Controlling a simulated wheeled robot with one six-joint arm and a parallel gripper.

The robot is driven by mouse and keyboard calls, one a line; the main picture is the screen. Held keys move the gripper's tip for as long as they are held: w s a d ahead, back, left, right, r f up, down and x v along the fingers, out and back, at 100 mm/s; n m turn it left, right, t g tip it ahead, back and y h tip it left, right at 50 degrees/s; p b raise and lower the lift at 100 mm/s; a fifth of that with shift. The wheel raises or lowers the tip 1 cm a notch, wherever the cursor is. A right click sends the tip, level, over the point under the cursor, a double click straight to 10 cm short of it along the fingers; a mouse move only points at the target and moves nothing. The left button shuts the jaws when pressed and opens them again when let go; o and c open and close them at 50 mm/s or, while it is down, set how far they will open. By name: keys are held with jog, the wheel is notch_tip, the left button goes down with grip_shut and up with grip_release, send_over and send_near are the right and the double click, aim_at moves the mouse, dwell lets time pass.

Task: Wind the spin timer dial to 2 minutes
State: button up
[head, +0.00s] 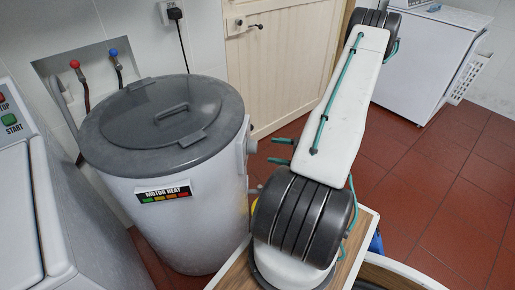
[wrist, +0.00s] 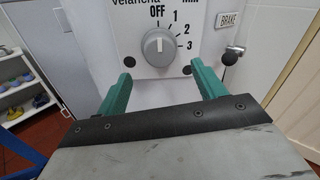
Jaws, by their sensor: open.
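The grey spin timer dial (wrist: 158,46) sits on a white panel (wrist: 135,30) in the upper middle of the wrist view. Marks OFF, 1, 2 and 3 run from its top round to its right. Its pale pointer line appears to point up at OFF. My gripper (wrist: 163,75) is open and empty, its green fingers below and to either side of the dial, apart from it. In the head view, my gripper's fingers (head: 270,150) point left at the side of the grey-lidded spin dryer (head: 185,225); the dial's face is hidden there.
A BRAKE label (wrist: 228,20) and a black-knobbed lever (wrist: 232,56) are right of the dial. In the head view, a white machine (head: 20,215) with STOP and START buttons stands left. A wooden door (head: 285,60) is behind, and red tiled floor (head: 450,175) is open at right.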

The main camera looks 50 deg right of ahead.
aim_at(252, 147)
jog(key=x, duration=0.7)
jog(key=shift+w+a, duration=0.1)
jog(key=shift+c, duration=0.3)
jog(key=c, duration=0.9)
